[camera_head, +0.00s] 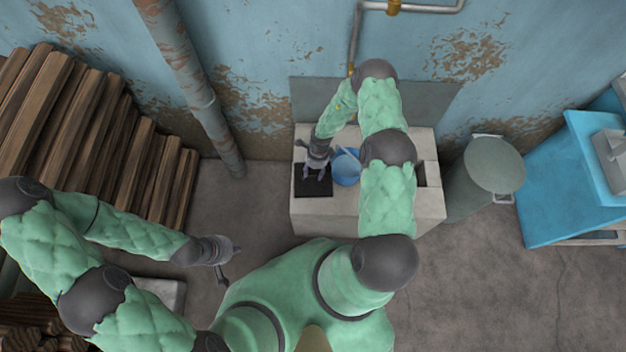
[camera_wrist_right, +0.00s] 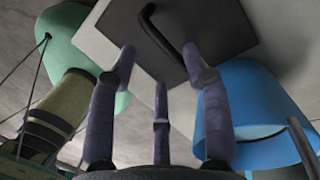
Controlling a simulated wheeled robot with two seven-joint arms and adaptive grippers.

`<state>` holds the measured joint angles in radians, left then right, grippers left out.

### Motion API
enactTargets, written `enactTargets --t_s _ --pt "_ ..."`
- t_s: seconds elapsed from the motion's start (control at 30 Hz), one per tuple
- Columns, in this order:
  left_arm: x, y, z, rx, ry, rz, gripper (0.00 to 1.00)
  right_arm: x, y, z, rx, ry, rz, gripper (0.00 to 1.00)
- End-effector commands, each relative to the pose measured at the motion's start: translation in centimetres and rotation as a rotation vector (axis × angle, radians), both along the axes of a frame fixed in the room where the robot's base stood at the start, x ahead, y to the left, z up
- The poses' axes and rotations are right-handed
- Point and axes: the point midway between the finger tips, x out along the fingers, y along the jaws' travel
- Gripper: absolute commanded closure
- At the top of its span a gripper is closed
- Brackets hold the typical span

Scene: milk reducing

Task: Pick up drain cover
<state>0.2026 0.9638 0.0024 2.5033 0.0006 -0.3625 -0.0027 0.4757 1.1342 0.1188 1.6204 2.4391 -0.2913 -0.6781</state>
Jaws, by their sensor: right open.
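The drain cover (camera_head: 313,190) is a dark square plate lying on the left part of the pale concrete block (camera_head: 310,217). In the right wrist view the cover (camera_wrist_right: 215,30) shows a raised black bar handle. My right gripper (camera_head: 318,172) is over the cover, and its fingers partly hide it in the head view. In the right wrist view the gripper (camera_wrist_right: 158,62) is open, with its fingertips spread near the handle and nothing held. My left gripper (camera_head: 228,262) hangs empty over the floor at lower left, its fingers apart.
A blue bucket (camera_head: 345,172) stands close to the right of the cover; it also shows in the right wrist view (camera_wrist_right: 245,100). A grey-green bin (camera_head: 490,170) stands right of the block. Stacked planks (camera_head: 80,110) and a rusty pipe (camera_head: 190,75) are at left.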

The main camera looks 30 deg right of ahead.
Motion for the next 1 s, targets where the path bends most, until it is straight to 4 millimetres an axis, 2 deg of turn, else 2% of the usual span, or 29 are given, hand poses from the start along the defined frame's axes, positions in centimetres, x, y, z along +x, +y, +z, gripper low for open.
enactTargets --t_s 0.3,0.57,0.6,0.77,1.0 --pt "0.0 0.0 -2.5 0.0 0.0 0.0 1.0 0.2 0.3 -4.4 0.001 0.002 0.001 0.51" --pt "0.0 0.0 -2.5 0.0 0.0 0.0 1.0 0.2 0.3 -4.6 -0.001 -0.001 0.001 0.51" --pt "0.0 0.0 -2.5 0.0 0.0 0.0 1.0 0.2 0.3 -4.6 -0.001 -0.001 0.001 0.54" --pt "0.0 0.0 -2.5 0.0 0.0 0.0 1.0 0.2 0.3 -4.6 0.0 0.0 0.0 0.99" --pt "0.0 0.0 -2.5 0.0 0.0 0.0 1.0 0.2 0.3 -4.6 -0.001 0.001 0.0 1.0"
